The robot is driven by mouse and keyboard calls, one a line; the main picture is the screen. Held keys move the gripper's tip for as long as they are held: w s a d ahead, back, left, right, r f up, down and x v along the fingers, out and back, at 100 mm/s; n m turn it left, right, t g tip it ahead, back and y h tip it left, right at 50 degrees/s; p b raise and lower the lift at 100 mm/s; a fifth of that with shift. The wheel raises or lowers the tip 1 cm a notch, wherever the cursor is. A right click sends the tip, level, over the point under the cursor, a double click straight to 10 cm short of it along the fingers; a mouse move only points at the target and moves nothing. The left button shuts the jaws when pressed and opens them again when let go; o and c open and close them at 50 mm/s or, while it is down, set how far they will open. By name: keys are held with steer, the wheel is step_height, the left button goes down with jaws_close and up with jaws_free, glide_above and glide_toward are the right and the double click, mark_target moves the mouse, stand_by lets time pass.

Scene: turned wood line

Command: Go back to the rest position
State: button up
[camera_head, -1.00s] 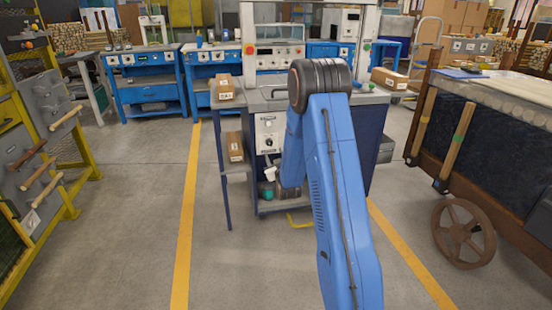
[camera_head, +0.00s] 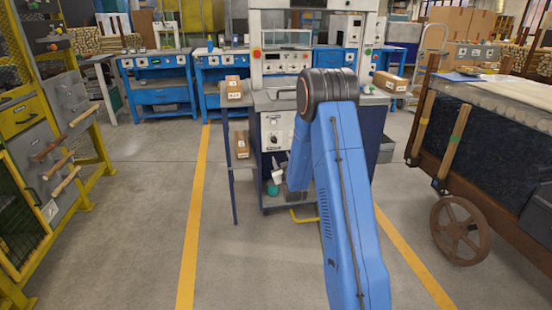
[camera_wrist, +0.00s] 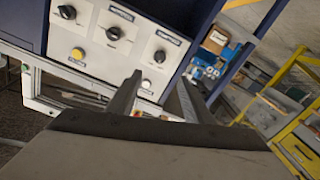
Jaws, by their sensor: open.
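My gripper (camera_wrist: 155,97) shows in the wrist view with its two grey fingers apart and nothing between them. It faces the white control panel (camera_wrist: 120,38) with black knobs and a yellow button, which appears tilted. The fingers look apart from the panel, though the distance is hard to tell. In the head view my blue arm is bent in front of the machine station (camera_head: 277,130) and hides part of it. The gripper itself is mostly hidden behind the arm there.
A grey panel rack with wooden handles (camera_head: 66,181) stands at the left. A dark cart with a spoked wheel (camera_head: 460,231) stands at the right.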

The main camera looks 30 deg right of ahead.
steer(key=s+a+r+g+y, duration=0.2)
steer(key=s+a+r+g, duration=0.1)
steer(key=s+a+r, duration=0.5)
steer(key=s+a+r+g+y, duration=0.1)
steer(key=s+a+r+g, duration=0.2)
steer(key=s+a+r, duration=0.55)
steer(key=s+a+f+g, duration=0.1)
steer(key=s+a+g, duration=0.2)
steer(key=s, duration=1.7)
steer(key=s+a+g+y, duration=0.1)
steer(key=s+a+g, duration=0.2)
steer(key=s, duration=1.8)
steer(key=shift+s+f+m+g+y, duration=0.25)
steer(key=shift+f+m+g+y, duration=0.05)
steer(key=shift+f, duration=0.05)
